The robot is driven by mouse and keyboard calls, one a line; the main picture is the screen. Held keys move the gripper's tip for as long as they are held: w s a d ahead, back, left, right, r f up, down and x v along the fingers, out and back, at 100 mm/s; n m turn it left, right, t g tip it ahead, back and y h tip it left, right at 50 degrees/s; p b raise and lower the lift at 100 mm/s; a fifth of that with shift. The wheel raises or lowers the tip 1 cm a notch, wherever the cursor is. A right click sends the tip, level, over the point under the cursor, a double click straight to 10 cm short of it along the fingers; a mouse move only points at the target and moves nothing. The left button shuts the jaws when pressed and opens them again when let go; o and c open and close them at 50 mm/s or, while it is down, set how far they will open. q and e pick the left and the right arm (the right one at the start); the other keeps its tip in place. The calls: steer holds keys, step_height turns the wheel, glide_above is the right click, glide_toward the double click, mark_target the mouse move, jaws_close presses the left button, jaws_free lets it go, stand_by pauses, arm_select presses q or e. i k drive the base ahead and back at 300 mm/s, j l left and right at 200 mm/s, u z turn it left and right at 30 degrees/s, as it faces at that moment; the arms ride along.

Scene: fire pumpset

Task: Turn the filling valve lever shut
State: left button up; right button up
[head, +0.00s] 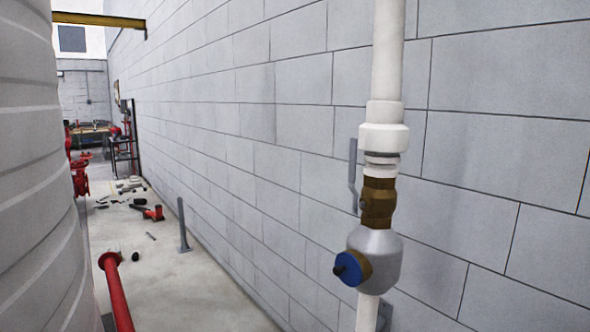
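A white vertical pipe (388,50) runs down in front of the block wall at the right. A brass valve body (378,201) sits in this pipe below a white fitting. A grey lever (352,170) stands upright at the left side of the brass body, roughly parallel to the pipe. Below it is a grey rounded fitting (378,258) with a blue round cap (348,269) facing left. Neither of my grippers shows in the head view.
A large ribbed white tank (35,180) fills the left edge. A red pipe (116,290) and a grey post (182,225) stand on the floor between tank and wall. Loose red and dark parts (150,212) lie farther back. The near floor beside the wall is clear.

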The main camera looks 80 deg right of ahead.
mark_target(352, 175)
steer(key=z, duration=3)
